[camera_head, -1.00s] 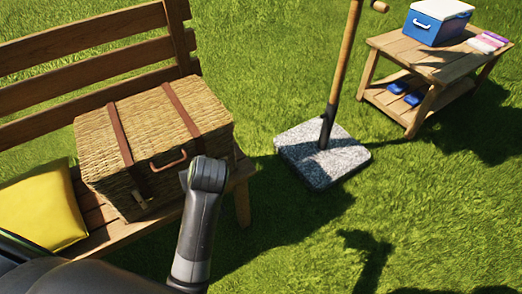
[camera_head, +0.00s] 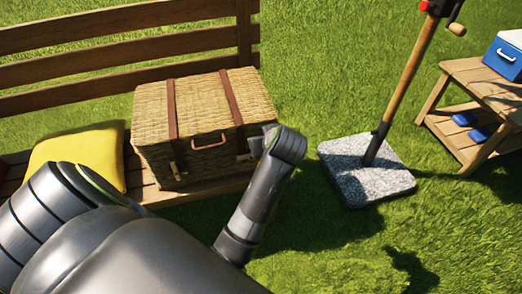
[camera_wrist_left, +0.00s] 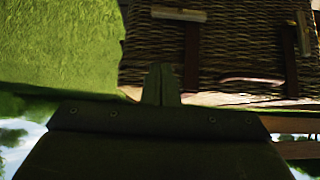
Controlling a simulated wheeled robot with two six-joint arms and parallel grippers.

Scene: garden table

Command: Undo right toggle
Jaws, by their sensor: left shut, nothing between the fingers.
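The wicker basket (camera_head: 207,100) sits shut on the bench, with two brown straps and a front handle (camera_head: 208,143). It also shows upside down in the left wrist view (camera_wrist_left: 240,45). There, the right toggle (camera_wrist_left: 180,14), a pale wooden bar, lies crosswise to its strap. The left toggle (camera_wrist_left: 303,33) lies along its strap; it also shows in the head view (camera_head: 175,170). My left gripper (camera_wrist_left: 160,85) is shut and empty, in front of the basket's right part, apart from the right toggle in the picture. In the head view my left wrist largely hides it.
The bench (camera_head: 110,62) carries a yellow cushion (camera_head: 80,155) left of the basket. A pole stands in a stone base (camera_head: 365,170) to the right. A side table (camera_head: 455,100) with a blue cooler (camera_head: 505,55) is farther right. Open grass lies between.

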